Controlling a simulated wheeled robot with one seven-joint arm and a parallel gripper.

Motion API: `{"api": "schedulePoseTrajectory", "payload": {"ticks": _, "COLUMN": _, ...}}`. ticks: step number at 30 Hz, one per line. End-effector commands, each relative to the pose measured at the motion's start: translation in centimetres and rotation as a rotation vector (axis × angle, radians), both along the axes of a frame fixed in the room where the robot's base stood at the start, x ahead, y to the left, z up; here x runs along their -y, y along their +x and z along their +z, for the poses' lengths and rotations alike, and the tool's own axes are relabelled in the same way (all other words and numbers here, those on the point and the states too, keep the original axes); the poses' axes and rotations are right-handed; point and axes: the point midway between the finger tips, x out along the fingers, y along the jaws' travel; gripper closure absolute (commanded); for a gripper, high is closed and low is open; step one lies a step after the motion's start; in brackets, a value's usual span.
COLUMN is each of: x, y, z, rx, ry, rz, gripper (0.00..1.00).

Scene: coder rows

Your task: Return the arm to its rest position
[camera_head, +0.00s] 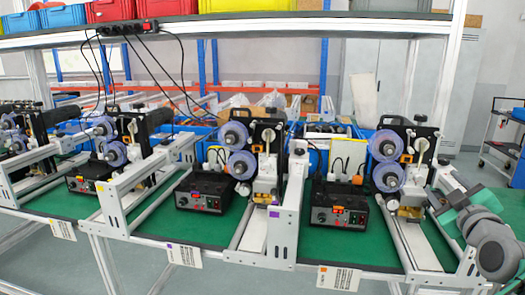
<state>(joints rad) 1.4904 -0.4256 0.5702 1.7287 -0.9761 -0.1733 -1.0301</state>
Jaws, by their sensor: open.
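My arm, in grey and green, comes in at the right edge in the head view. Its end, with my gripper (436,203), is at the right side of the rightmost coder machine (392,165), over or in front of the bench's right end. The gripper is small and partly hidden by my own arm links. It is open, and I see nothing held in it. I cannot tell whether it touches the machine or the rail.
Several coder machines with blue reels stand in a row on a green bench (225,228). Black control boxes (338,204) stand among them. White rails (422,245) run to the front edge. A shelf with coloured bins (166,8) is above. A cart (503,140) stands far right.

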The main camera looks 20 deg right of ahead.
Motion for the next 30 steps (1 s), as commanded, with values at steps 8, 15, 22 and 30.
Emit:
{"api": "schedulePoseTrajectory", "payload": {"ticks": 8, "x": -2.3, "y": 2.9, "z": -1.0, "rx": -0.039, "ry": 0.077, "rz": 0.046, "gripper": 0.45}}
{"api": "schedulePoseTrajectory", "payload": {"ticks": 15, "x": -6.4, "y": 6.7, "z": -2.9, "rx": -0.106, "ry": 0.199, "rz": 0.109, "gripper": 0.45}}
{"api": "schedulePoseTrajectory", "payload": {"ticks": 22, "x": -14.3, "y": 11.0, "z": -6.2, "rx": -0.242, "ry": 0.397, "rz": 0.186, "gripper": 0.45}}
{"api": "schedulePoseTrajectory", "payload": {"ticks": 30, "x": -32.6, "y": 10.7, "z": -12.4, "rx": -0.612, "ry": 0.751, "rz": 0.208, "gripper": 0.45}}
